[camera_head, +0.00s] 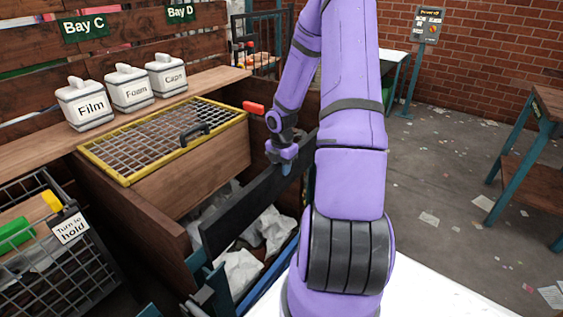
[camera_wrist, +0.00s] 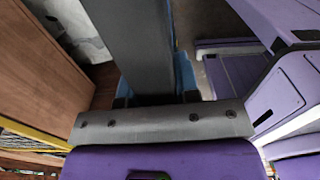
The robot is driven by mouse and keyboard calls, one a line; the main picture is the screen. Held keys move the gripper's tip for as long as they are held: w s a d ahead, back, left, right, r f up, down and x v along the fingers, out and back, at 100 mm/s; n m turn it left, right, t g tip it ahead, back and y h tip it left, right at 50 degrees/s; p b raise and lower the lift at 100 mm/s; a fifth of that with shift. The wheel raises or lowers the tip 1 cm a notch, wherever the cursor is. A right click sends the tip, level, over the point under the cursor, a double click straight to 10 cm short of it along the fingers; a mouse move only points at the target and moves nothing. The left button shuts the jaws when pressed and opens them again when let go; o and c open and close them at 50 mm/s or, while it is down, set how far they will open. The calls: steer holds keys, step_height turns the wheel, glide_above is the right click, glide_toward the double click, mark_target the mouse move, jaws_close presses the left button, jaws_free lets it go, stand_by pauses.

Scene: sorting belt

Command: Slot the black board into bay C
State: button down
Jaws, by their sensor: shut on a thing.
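The black board (camera_head: 245,208) is a long dark plank on edge, slanting across the open part of the wooden bin, above white crumpled waste. My gripper (camera_head: 286,168) is shut on the board towards its far right end. In the wrist view the board (camera_wrist: 132,45) runs away between the blue fingers of my gripper (camera_wrist: 155,92). The Bay C sign (camera_head: 85,27) hangs on the back planks at upper left. I cannot tell whether the board touches any slot; its lower edge is partly hidden.
A yellow-framed mesh lid (camera_head: 112,163) with a black handle covers part of the bin. Labelled white canisters (camera_head: 130,93) stand on the shelf behind. The Bay D sign (camera_head: 181,14) is right of Bay C. A wire cage (camera_head: 22,283) with a "Turn to hold" tag (camera_head: 70,228) is at left.

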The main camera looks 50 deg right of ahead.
step_height(320, 180, down, 40)
stand_by(2.5)
steer(key=shift+f, duration=0.3)
steer(key=shift+f, duration=0.5)
steer(key=c, duration=0.8)
jaws_free()
step_height(320, 180, up, 11)
steer(key=shift+f, duration=0.1)
steer(key=shift+s, duration=0.1)
